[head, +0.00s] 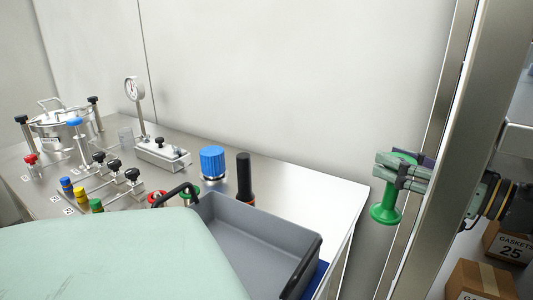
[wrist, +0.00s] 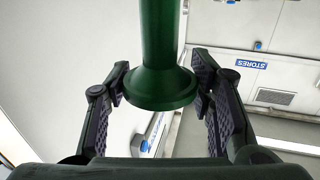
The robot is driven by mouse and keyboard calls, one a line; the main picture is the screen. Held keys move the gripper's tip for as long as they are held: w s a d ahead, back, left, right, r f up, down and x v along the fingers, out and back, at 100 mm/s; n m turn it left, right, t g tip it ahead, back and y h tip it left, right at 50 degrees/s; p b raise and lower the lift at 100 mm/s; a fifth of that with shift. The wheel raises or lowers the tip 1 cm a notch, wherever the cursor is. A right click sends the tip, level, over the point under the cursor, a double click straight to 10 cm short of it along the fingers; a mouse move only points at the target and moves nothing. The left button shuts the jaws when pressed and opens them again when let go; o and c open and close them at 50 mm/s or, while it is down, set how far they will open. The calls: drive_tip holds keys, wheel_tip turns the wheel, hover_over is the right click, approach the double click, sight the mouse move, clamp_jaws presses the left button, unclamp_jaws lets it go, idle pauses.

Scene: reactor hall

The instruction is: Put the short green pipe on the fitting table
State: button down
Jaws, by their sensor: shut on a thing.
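The short green pipe (head: 384,214) has wide round flanges at its ends. It hangs upright at the right of the head view, off the table, beside the steel door post. My gripper (head: 392,168) is shut on its upper part. In the wrist view the pipe (wrist: 162,45) stands between the two fingers of my gripper (wrist: 163,85), with a flange towards the camera. A steel table (head: 330,200) fills the left and middle of the head view. I see no label naming it the fitting table. The pipe is right of its right edge.
On the table are a steel pressure vessel (head: 62,128), a gauge block (head: 162,153), a blue-capped part (head: 213,162), a black-handled tool (head: 244,178) and several valves. A grey bin (head: 262,222) is in front. Table room is bare at right. Gasket boxes (head: 478,282) are at the far right.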

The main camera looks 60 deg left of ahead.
drive_tip(key=s+a+f+n+g+h, duration=0.1)
drive_tip(key=s+a+f+n+g, duration=0.15)
drive_tip(key=s+a, duration=0.4)
drive_tip(key=w+a+f+p, duration=0.2)
drive_tip(key=w+a+p, duration=0.1)
drive_tip(key=a, duration=0.4)
drive_tip(key=w+a+f+p, duration=0.3)
drive_tip(key=w+a, duration=0.2)
drive_tip(key=a, duration=0.2)
drive_tip(key=shift+a+f, duration=0.15)
drive_tip(key=shift+a, duration=0.15)
drive_tip(key=shift+f+m+g, duration=0.1)
drive_tip(key=shift+m+g, duration=0.15)
drive_tip(key=c, duration=0.7)
unclamp_jaws()
drive_tip(key=shift+f, duration=0.1)
drive_tip(key=shift+c, duration=0.2)
drive_tip(key=b+v, duration=0.2)
drive_tip(key=v, duration=0.5)
drive_tip(key=shift+d+r+b, duration=0.2)
drive_tip(key=shift+d+b, duration=0.1)
